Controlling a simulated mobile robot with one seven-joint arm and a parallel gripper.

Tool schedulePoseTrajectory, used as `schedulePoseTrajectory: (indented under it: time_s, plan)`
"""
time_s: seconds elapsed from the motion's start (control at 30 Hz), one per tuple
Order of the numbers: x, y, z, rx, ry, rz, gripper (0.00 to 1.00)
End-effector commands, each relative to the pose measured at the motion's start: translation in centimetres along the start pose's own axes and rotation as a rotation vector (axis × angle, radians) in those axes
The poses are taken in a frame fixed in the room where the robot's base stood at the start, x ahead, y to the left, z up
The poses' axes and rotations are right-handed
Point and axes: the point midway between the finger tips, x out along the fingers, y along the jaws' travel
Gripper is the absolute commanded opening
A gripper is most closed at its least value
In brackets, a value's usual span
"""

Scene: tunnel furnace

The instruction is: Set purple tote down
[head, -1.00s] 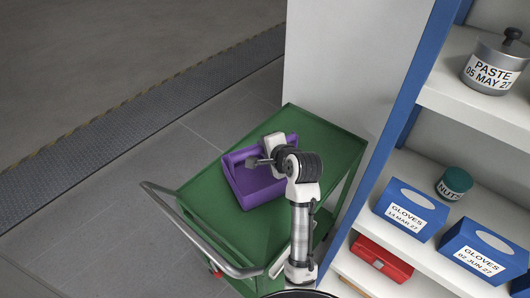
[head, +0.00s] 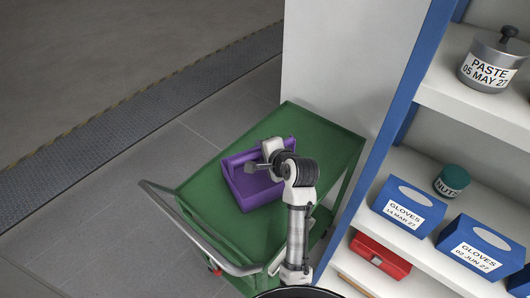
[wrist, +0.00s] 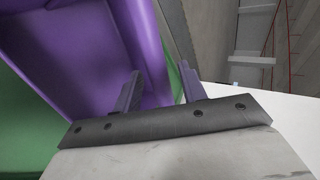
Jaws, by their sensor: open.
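The purple tote (head: 243,189) rests on the top shelf of the green cart (head: 213,215) in the head view. In the wrist view the tote (wrist: 60,40) fills the upper left, with its wall close to the fingers. My gripper (wrist: 160,92) is open, its two fingers apart on either side of the tote's wall. I cannot tell whether either finger touches it. In the head view my wrist covers the tote's right part and the fingertips are hidden.
A white wall (head: 335,60) stands behind the cart. To the right, a blue-framed shelf unit (head: 402,120) holds glove boxes (head: 408,206), a pot labelled PASTE (head: 490,68), a green-lidded jar (head: 452,180) and a red case (head: 380,257). The cart's front left is clear.

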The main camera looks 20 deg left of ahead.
Motion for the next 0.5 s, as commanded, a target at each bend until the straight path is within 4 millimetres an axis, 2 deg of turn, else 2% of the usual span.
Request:
schedulePoseTrajectory:
  time_s: [0.17, 0.5]
  plan:
    - [-1.4, -0.1, 0.0, 0.0, 0.002, -0.004, 0.41]
    - [-8.5, -0.1, -0.1, -0.002, 0.004, -0.003, 0.41]
